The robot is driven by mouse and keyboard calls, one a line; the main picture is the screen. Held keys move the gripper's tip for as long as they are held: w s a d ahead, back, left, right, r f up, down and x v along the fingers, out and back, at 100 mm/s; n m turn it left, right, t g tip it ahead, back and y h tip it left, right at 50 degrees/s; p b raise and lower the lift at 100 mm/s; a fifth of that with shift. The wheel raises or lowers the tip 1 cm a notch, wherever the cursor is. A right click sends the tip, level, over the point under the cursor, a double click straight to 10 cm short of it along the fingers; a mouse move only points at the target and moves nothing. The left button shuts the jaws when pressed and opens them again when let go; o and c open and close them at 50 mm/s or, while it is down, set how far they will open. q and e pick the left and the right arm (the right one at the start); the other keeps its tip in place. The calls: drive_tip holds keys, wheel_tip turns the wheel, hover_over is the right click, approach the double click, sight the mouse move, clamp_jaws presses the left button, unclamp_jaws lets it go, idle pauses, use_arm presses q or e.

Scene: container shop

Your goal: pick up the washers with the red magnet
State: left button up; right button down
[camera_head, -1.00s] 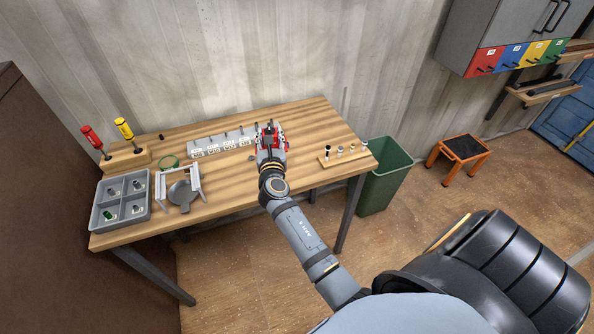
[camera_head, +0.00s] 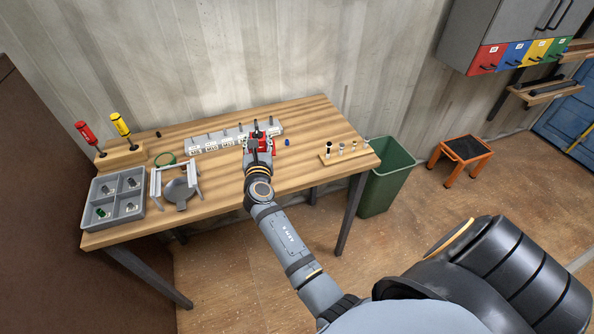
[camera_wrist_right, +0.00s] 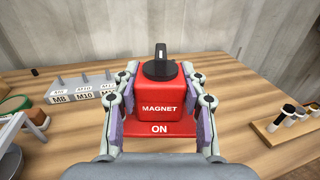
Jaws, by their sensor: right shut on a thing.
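My right gripper (camera_head: 257,147) is shut on the red magnet (camera_wrist_right: 160,101), with one finger on each side of it. The magnet is a red block with a black knob on top, lettered "MAGNET" and "ON" in the wrist view. In the head view the red magnet (camera_head: 265,145) is at the right part of the grey peg rack, over the table. I cannot tell whether its underside touches the table or rack. I cannot make out any washers; any under the magnet are hidden. My left gripper is out of view.
The grey rack (camera_wrist_right: 84,83) carries pegs and size labels. A grey compartment tray (camera_head: 119,210), a white stand (camera_head: 155,183) and screwdrivers (camera_head: 121,125) are at the left. A small blue piece (camera_head: 287,142) and a wooden peg strip (camera_head: 326,160) lie to the right. Front-centre tabletop is clear.

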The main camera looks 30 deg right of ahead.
sight(257, 130)
drive_tip(key=shift+f+b, duration=2.45)
drive_tip(key=shift+f, duration=0.85)
drive_tip(key=shift+f, duration=0.1)
drive_tip(key=shift+f+b, duration=0.95)
wheel_tip(257, 130, up, 12)
drive_tip(key=p, duration=1.2)
drive_tip(key=shift+r+p, duration=0.1)
drive_tip(key=shift+p, duration=0.25)
